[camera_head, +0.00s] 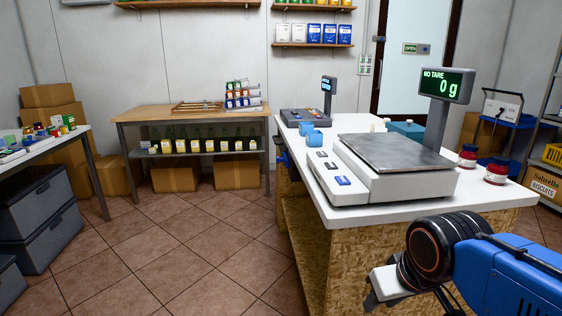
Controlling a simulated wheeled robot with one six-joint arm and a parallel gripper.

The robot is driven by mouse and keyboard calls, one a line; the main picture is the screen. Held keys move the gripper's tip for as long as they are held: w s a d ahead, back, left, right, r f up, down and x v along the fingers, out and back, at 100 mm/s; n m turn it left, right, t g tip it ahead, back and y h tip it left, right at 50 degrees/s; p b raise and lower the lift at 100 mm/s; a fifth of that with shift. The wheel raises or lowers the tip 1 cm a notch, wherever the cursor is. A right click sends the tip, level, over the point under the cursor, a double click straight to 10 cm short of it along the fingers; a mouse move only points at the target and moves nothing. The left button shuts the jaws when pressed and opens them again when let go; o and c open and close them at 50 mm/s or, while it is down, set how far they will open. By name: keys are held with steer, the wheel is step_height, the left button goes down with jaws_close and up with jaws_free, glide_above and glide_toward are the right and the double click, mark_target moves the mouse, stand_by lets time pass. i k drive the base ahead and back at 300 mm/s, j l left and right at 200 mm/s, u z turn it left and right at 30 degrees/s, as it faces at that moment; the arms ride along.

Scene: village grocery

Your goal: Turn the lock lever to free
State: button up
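No part that I can clearly tell to be the lock lever shows. A low white panel (335,182) along the scale's left side bears several small dark and blue parts, too small to tell as levers or keys. My gripper (377,300) is at the bottom right, in front of the counter's front side and apart from the scale. Its fingers are dark and partly cut off by the lower edge, so their opening cannot be told.
Two red jars (496,171) stand on the counter (420,204) right of the scale. A wooden table (160,112) is against the back wall. The tiled floor (200,240) left of the counter is clear.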

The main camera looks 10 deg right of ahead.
mark_target(283, 158)
steer(key=i+j+z, duration=0.15)
steer(key=j, duration=0.15)
steer(key=i+j+z, duration=0.1)
steer(key=j, duration=0.25)
steer(key=i+j+z, duration=0.15)
steer(key=j, duration=0.2)
steer(key=j+z, duration=0.1)
steer(key=j, duration=0.25)
steer(key=i+j+z, duration=0.15)
steer(key=j, duration=0.3)
steer(key=i+j+z, duration=0.15)
steer(key=j, duration=0.3)
steer(key=i+j+z, duration=0.15)
steer(key=j, duration=0.3)
steer(key=j+z, duration=0.15)
steer(key=j, duration=0.35)
steer(key=i+j+u, duration=0.15)
steer(key=j, duration=0.15)
steer(key=i+j+u, duration=0.2)
steer(key=k+j, duration=0.05)
steer(key=j, duration=0.05)
